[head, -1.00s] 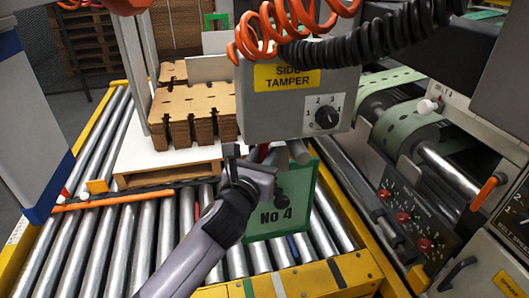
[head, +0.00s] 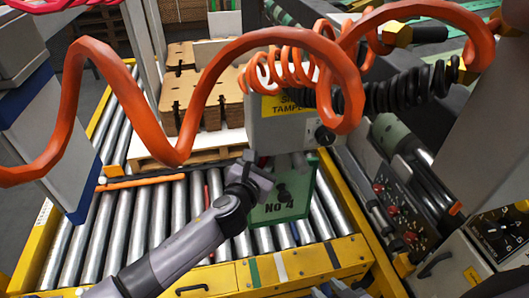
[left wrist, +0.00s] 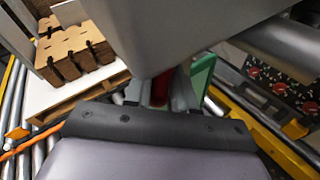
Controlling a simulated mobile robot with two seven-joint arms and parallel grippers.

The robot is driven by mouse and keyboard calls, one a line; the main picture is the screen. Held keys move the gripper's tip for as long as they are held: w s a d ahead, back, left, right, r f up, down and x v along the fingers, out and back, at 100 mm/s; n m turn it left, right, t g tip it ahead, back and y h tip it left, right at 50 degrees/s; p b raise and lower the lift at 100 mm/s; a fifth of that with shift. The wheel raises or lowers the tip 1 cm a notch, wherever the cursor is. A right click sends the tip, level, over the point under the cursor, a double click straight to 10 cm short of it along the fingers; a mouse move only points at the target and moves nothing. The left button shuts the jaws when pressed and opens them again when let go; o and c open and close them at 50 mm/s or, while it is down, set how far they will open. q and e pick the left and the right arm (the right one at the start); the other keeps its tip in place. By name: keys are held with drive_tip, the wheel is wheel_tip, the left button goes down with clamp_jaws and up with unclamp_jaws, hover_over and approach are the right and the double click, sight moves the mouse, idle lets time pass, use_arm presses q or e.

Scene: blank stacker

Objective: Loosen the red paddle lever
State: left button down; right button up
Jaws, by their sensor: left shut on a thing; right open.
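My left gripper (head: 262,172) reaches in under the grey side tamper box (head: 283,133), beside the green No 4 plate (head: 298,196). It is shut on a red part (left wrist: 160,88), seen between the fingers in the left wrist view, which appears to be the red paddle lever. Most of the lever is hidden by the gripper and the box, so its angle cannot be told. My right gripper (head: 338,289) shows only in part at the bottom edge of the head view, open and away from the lever.
A thick orange coiled hose (head: 200,95) crosses the upper head view. Stacked brown cardboard blanks (head: 208,105) stand on a pallet behind the left gripper. Metal rollers (head: 115,225) with a yellow frame (head: 300,262) lie below. A control panel (head: 400,215) is at right.

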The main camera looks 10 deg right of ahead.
idle(0.3)
use_arm(q)
drive_tip(key=c, duration=1.1)
unclamp_jaws()
drive_tip(key=shift+o, duration=0.2)
drive_tip(key=shift+s+a+r, duration=0.15)
drive_tip(key=shift+s+a, duration=0.1)
drive_tip(key=shift+s, duration=0.15)
drive_tip(key=p+v, duration=0.1)
drive_tip(key=v, duration=0.5)
drive_tip(key=shift+s+p, duration=0.15)
drive_tip(key=shift+p, duration=0.25)
